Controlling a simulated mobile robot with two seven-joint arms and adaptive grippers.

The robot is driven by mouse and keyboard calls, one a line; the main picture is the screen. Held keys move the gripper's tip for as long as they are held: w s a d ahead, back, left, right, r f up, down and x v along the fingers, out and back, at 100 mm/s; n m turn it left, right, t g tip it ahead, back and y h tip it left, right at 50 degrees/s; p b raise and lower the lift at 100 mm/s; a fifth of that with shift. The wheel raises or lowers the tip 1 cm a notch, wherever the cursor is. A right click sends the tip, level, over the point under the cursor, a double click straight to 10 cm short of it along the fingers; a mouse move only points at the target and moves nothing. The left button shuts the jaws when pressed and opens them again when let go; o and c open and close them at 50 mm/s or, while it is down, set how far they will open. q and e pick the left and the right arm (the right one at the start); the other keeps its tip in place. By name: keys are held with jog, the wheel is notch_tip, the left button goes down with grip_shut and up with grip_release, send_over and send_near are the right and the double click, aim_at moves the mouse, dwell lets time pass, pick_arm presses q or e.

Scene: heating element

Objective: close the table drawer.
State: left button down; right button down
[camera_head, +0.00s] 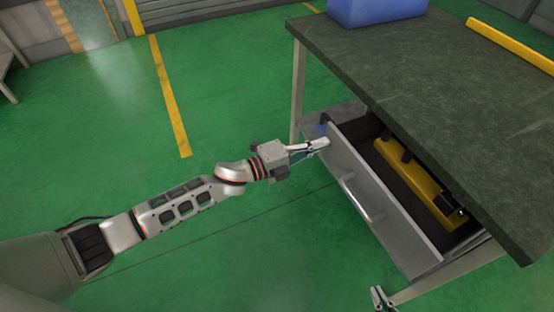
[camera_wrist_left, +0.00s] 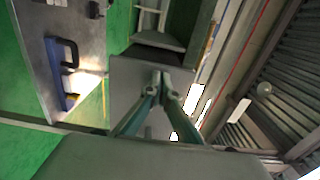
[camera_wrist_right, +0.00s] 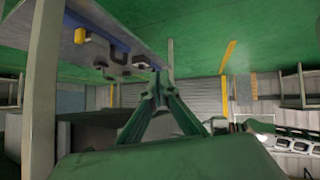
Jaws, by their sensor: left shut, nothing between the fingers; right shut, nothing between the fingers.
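The table drawer (camera_head: 345,165) is pulled out from under the dark table top in the head view. Its grey front carries a bar handle (camera_head: 358,198), and a yellow tool (camera_head: 412,172) with dark parts lies inside. My left gripper (camera_head: 324,144) is shut and empty at the far left end of the drawer front; I cannot tell if it touches. Its closed fingertips show in the left wrist view (camera_wrist_left: 163,80). My right gripper (camera_head: 379,294) is low at the bottom edge, near the table's near leg. In the right wrist view its fingers (camera_wrist_right: 158,76) meet with nothing between them.
The table top (camera_head: 425,90) overhangs the drawer. A blue box (camera_head: 375,8) and a yellow bar (camera_head: 510,45) lie on it. A table leg (camera_head: 298,90) stands behind the drawer's far end. The green floor (camera_head: 220,110) left of the drawer is clear.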

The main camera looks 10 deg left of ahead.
aim_at(359, 131)
pick_arm(q)
jog(key=x, duration=0.4)
jog(key=b+x, duration=0.1)
jog(key=x, duration=0.3)
jog(key=b+x, duration=0.1)
jog(key=x, duration=0.3)
jog(key=shift+d+f, duration=0.1)
jog(key=shift+f, duration=0.15)
jog(key=shift+w+d+r+b, duration=0.1)
jog(key=shift+w+d+b, duration=0.25)
jog(key=shift+d, duration=0.1)
jog(key=shift+w+r, duration=0.1)
jog(key=shift+r, duration=0.15)
pick_arm(e)
jog(key=shift+w+a+r+t+y, duration=0.15)
jog(key=shift+w+a+r, duration=0.15)
jog(key=shift+a, duration=0.15)
jog(key=shift+w+a+r+t+y, duration=0.15)
jog(key=shift+w+a, duration=0.15)
jog(key=shift+a, duration=0.15)
pick_arm(q)
jog(key=shift+r, duration=0.1)
pick_arm(e)
jog(key=shift+s, duration=0.1)
